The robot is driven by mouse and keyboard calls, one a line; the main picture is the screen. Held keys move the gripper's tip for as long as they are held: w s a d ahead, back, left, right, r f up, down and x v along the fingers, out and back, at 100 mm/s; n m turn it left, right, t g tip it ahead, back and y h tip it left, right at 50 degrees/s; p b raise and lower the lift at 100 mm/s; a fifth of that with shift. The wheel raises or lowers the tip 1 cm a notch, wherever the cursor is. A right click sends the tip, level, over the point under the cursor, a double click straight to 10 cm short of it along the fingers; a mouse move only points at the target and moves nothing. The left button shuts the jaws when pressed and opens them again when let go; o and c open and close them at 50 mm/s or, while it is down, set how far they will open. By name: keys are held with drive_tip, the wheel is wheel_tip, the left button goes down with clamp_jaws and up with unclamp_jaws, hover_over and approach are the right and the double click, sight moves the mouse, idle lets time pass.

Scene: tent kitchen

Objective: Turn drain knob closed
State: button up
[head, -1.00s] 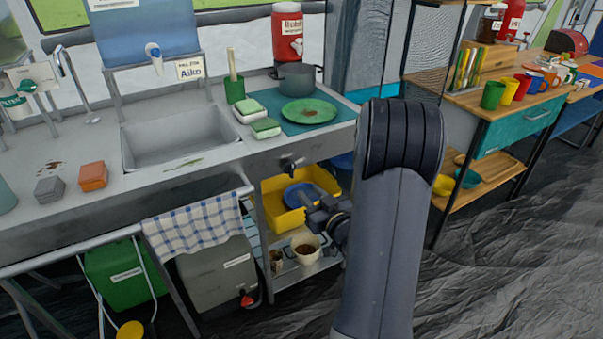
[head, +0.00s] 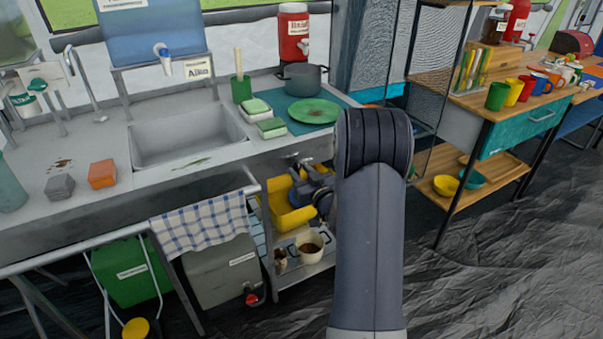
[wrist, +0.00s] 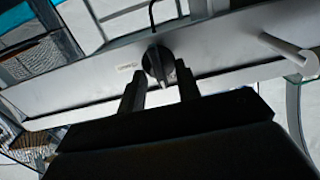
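The dark drain knob (wrist: 157,64) sits on the front face of the grey sink counter, beside a small white label, in the wrist view. My gripper (wrist: 160,78) is open and empty. Its two fingertips stand apart, one on each side of the knob's lower part as seen. I cannot tell whether they touch the knob. In the head view my gripper (head: 312,180) is just below the counter's front edge, partly hidden by my arm. The knob is hard to make out there. The sink basin (head: 187,135) is to the upper left.
A yellow bin (head: 288,214) and a white cup (head: 309,245) stand on the shelves below my gripper. A checked towel (head: 203,229) hangs left of it. A green plate (head: 314,111) and a pot (head: 303,77) stand on the counter above. The wooden shelf unit (head: 487,160) is at right.

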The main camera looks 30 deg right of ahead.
drive_tip(key=shift+c, duration=0.2)
clamp_jaws()
drive_tip(key=shift+m, duration=0.4)
drive_tip(key=m, duration=0.5)
drive_tip(key=m+p, duration=0.1)
drive_tip(key=m, duration=0.5)
drive_tip(key=m+p, duration=0.1)
drive_tip(key=m, duration=0.5)
drive_tip(key=shift+d+f, duration=0.25)
drive_tip(key=shift+d, duration=0.05)
idle(0.3)
drive_tip(key=shift+o, duration=0.2)
unclamp_jaws()
